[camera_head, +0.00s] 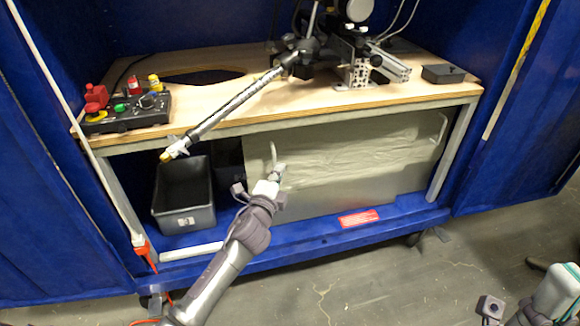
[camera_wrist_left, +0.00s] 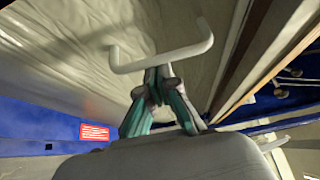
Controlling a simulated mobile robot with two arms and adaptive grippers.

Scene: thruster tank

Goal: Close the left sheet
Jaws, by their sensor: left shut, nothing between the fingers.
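A pale, wrinkled sheet (camera_head: 345,185) covers the middle and right of the opening under the bench, and the left part stands open. A white bar handle (camera_head: 273,153) is at the sheet's left edge. In the left wrist view the handle (camera_wrist_left: 165,57) crosses in front of the sheet (camera_wrist_left: 75,55). My left gripper (camera_head: 278,172) is shut and empty, with its fingertips (camera_wrist_left: 158,74) close by the handle; I cannot tell if they touch. My right arm shows only in part at the lower right, with its fingers out of view.
A dark open bin (camera_head: 185,205) stands in the open left part. The wooden bench top (camera_head: 240,115) holds a control box (camera_head: 125,112) and a metal arm rig (camera_head: 360,60). A second handle (camera_head: 443,127) is at the right. Blue walls (camera_head: 45,190) flank the bench.

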